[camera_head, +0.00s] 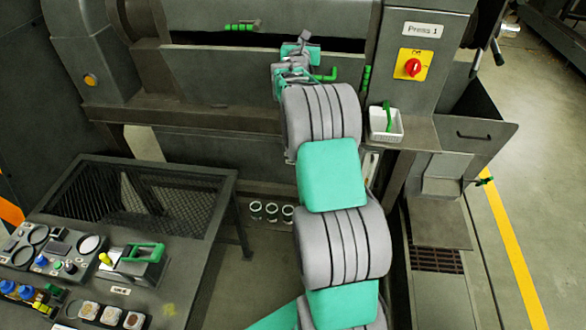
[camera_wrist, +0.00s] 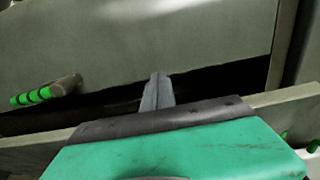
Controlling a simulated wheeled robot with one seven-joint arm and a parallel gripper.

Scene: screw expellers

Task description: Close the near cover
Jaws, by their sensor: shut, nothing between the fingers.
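The press front has a wide grey panel (camera_head: 215,78) below a dark open slot. A second grey panel (camera_head: 190,14) with a green-banded handle (camera_head: 240,26) is above the slot. I cannot tell for certain which is the near cover. My gripper (camera_head: 303,38) is at the right part of the slot, in front of the press. In the wrist view its shut fingers (camera_wrist: 158,90) point at the dark gap, below the large upper panel (camera_wrist: 150,40). The green-banded handle (camera_wrist: 45,90) is left of the fingers, apart from them. Whether the fingertips touch the panel is unclear.
A green handle (camera_head: 325,75) is just beside my wrist. A white basket (camera_head: 386,123) sits on the ledge right of my arm. A red switch (camera_head: 413,67) is on the right post. A control table (camera_head: 180,176) stands at left.

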